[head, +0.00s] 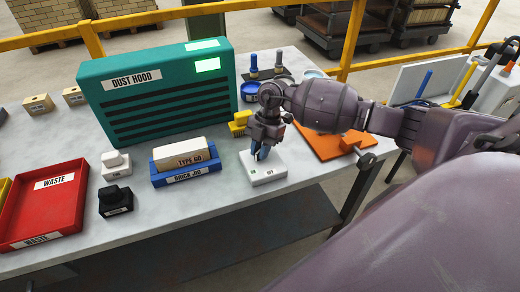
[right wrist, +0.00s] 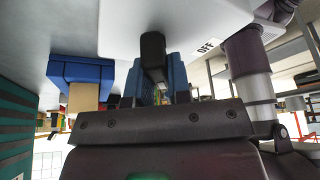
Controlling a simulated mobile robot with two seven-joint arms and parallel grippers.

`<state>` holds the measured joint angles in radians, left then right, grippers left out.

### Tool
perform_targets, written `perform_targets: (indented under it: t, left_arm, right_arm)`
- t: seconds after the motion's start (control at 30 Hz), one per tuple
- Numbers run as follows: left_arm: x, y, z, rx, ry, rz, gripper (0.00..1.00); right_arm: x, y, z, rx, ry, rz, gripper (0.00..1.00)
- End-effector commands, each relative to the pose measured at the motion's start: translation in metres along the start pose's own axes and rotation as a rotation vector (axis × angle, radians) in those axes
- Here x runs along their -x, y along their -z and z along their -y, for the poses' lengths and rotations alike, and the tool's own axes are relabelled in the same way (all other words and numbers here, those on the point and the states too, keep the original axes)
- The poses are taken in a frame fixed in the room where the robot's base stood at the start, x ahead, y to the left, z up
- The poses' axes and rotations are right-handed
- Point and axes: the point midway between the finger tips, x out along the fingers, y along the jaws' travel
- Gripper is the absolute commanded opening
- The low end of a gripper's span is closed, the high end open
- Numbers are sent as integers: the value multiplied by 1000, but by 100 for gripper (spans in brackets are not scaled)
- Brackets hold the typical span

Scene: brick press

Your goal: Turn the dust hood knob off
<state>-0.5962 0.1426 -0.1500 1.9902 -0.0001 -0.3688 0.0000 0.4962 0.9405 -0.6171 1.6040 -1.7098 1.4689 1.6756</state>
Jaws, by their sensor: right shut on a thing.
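The dust hood knob's white base (head: 263,177) sits on the table, with a small green mark and an OFF label on its top. In the right wrist view the white base (right wrist: 190,18) fills the top, with OFF readable beside the jaws. My right gripper (head: 262,152) points down over the base and is shut on the knob, which the fingers mostly hide. My left gripper is not in view.
Left of the base are a blue brick jig (head: 185,178) with a pale brick (head: 180,155), a white block (head: 116,165), a black block (head: 115,200) and a red waste tray (head: 45,205). A yellow brush (head: 239,122) and an orange board (head: 328,143) lie near the gripper.

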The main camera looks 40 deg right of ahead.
Motion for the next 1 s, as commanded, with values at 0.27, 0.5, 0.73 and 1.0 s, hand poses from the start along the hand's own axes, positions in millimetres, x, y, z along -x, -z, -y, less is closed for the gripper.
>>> perform_targets:
  t: [0.27,0.5,0.73,1.0]
  left_arm:
    - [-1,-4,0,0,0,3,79]
    - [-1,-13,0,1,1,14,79]
    - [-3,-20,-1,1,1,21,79]
    - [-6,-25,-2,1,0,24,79]
  right_arm:
    - [1,-1,0,200,83,3,0]
    - [1,-1,2,412,172,3,0]
    - [1,-2,3,604,251,2,0]
    - [2,-2,4,776,322,2,0]
